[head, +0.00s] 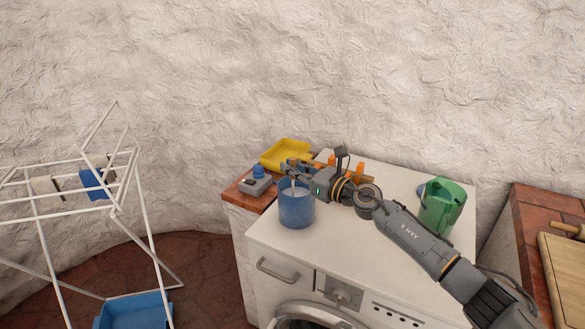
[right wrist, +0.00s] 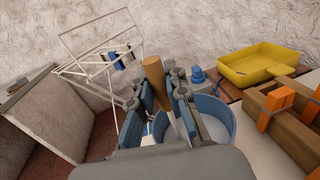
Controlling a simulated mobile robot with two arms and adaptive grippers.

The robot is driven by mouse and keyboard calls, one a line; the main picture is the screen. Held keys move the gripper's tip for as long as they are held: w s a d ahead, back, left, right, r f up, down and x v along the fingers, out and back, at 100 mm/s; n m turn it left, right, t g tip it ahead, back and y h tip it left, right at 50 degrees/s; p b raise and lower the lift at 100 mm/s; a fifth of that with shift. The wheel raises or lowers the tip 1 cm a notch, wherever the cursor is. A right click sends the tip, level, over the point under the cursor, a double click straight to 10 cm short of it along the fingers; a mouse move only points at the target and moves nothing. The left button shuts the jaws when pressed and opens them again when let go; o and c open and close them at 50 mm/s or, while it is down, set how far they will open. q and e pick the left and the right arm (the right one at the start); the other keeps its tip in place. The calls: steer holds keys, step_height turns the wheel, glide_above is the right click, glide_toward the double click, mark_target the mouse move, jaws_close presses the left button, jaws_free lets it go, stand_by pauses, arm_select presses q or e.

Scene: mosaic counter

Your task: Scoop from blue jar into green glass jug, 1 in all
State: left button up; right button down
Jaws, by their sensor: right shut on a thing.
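The blue jar (head: 297,213) stands on the front left of the white washing machine top. It also shows in the right wrist view (right wrist: 228,112), just beyond the fingers. My right gripper (head: 291,170) is above the jar, shut on a wooden handle (right wrist: 154,75), which I take to be the scoop's. The handle stands tilted between the fingers (right wrist: 163,92). The scoop's head is mostly hidden by the fingers and the jar, so I cannot tell whether it is filled. The green glass jug (head: 442,207) stands at the right of the top, behind my forearm. My left gripper is out of view.
A yellow tray (head: 285,154) and a grey device with a blue knob (head: 257,183) sit on the wooden counter at the back left. A wooden holder with orange parts (right wrist: 298,128) is behind my gripper. A white drying rack (head: 139,210) stands left.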

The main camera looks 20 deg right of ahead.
steer(key=shift+r+p, duration=4.6)
steer(key=shift+r, duration=0.6)
steer(key=shift+f, duration=0.1)
steer(key=shift+s+f, duration=0.1)
